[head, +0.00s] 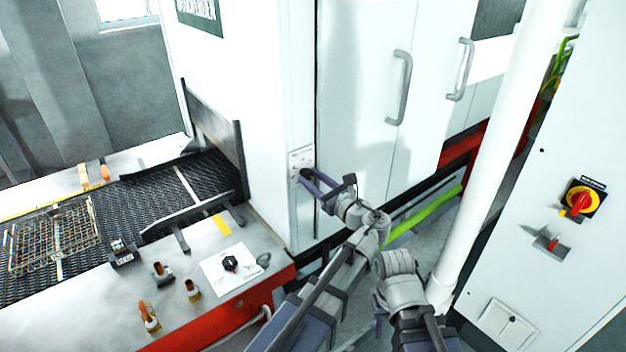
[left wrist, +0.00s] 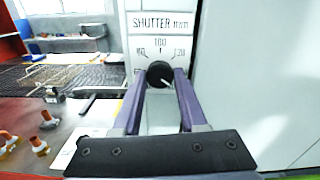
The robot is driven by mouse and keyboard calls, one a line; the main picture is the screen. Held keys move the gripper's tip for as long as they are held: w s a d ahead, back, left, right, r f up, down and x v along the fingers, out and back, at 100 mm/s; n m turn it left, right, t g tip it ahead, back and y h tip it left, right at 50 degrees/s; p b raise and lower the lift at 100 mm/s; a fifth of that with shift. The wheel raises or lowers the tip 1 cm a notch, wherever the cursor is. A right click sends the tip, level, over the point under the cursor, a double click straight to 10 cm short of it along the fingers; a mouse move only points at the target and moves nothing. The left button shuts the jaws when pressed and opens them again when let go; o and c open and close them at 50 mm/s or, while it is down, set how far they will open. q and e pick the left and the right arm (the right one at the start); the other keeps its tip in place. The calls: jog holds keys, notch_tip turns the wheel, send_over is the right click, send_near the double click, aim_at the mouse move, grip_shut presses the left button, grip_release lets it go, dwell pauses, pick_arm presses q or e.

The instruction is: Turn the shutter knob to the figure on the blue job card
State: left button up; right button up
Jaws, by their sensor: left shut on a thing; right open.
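The shutter knob (left wrist: 160,74) is black and round, below the lettering SHUTTER mm on a white panel. Its dial (left wrist: 160,44) reads 100 at the top and 120 at the right; the left figure is blurred. A pale mark on the knob's face seems to point to the lower right. My left gripper (left wrist: 160,82) is shut on the knob, one purple finger on each side. In the head view, my left gripper (head: 306,178) reaches the small dial plate (head: 300,158) on the white cabinet's edge. My right gripper's fingers do not show. I see no blue job card.
A mesh belt (head: 150,198) carries a wire basket (head: 52,238) at the left. Another black knob (head: 230,263) sits on a white plate on the metal table. Cabinet doors with handles (head: 400,88) and a white post (head: 490,150) stand to the right.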

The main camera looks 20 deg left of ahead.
pick_arm(q)
grip_shut()
jog(key=n, duration=1.8)
jog(key=shift+n, duration=0.3)
jog(key=n, duration=0.6)
jog(key=shift+s, duration=0.1)
jog(key=shift+n, duration=0.3)
jog(key=o, duration=1.1)
grip_release()
jog(key=shift+o, duration=0.2)
